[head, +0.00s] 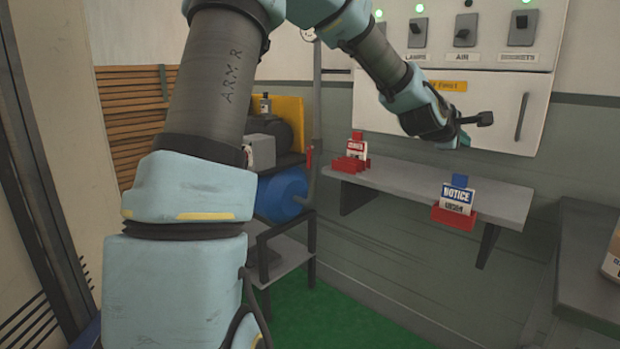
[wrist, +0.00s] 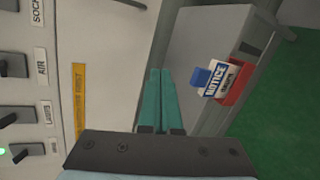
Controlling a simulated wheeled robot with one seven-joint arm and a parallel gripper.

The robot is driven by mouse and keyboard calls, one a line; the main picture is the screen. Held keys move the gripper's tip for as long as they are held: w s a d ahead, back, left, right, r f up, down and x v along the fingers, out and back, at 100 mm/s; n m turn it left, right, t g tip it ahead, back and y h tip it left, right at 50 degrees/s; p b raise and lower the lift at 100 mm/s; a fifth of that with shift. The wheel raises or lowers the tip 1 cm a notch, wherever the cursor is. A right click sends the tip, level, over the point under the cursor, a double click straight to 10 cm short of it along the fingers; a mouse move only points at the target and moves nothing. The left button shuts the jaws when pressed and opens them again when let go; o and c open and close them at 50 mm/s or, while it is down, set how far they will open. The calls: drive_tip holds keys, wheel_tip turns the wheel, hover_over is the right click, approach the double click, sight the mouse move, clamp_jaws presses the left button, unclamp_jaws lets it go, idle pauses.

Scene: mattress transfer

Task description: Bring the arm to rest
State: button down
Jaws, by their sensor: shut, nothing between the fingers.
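My arm reaches up from the lower left of the head view and across the top, then down toward the wall panel. My gripper (head: 470,132) is in front of the panel's lower door, above the grey shelf (head: 400,183). In the wrist view my gripper's two teal fingers (wrist: 158,100) lie side by side, shut with nothing between them. The fingers point over the shelf area, apart from the things on it.
A white panel (head: 484,92) with switches and a handle is on the wall behind my gripper. On the shelf are a NOTICE sign (head: 458,197) in a red holder and another red holder (head: 352,160). A blue cylinder (head: 284,193) and a grey table (head: 590,262) flank the green floor (head: 330,310).

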drive_tip(key=s+a+f+m+g+y, duration=0.1)
drive_tip(key=a+f+m+y, duration=0.1)
drive_tip(key=a+f, duration=0.35)
drive_tip(key=s+a+f+m+g+y, duration=0.1)
drive_tip(key=a+f+m+y, duration=0.15)
drive_tip(key=a, duration=0.65)
drive_tip(key=s+a+f+m+g+y, duration=0.15)
drive_tip(key=a+f, duration=0.25)
drive_tip(key=a, duration=0.4)
drive_tip(key=s+a+f+m+g+y+p, duration=0.1)
drive_tip(key=s+a+f+m+g+y, duration=0.1)
drive_tip(key=s+a, duration=0.5)
drive_tip(key=s+a+f+m+g+y, duration=0.1)
drive_tip(key=s+a+f+m+y, duration=0.1)
drive_tip(key=s+a, duration=0.5)
drive_tip(key=a+f+m, duration=0.1)
drive_tip(key=a, duration=0.5)
drive_tip(key=shift+s+a+m+g+y+p, duration=0.3)
drive_tip(key=shift+g+p, duration=0.05)
drive_tip(key=shift+p, duration=0.05)
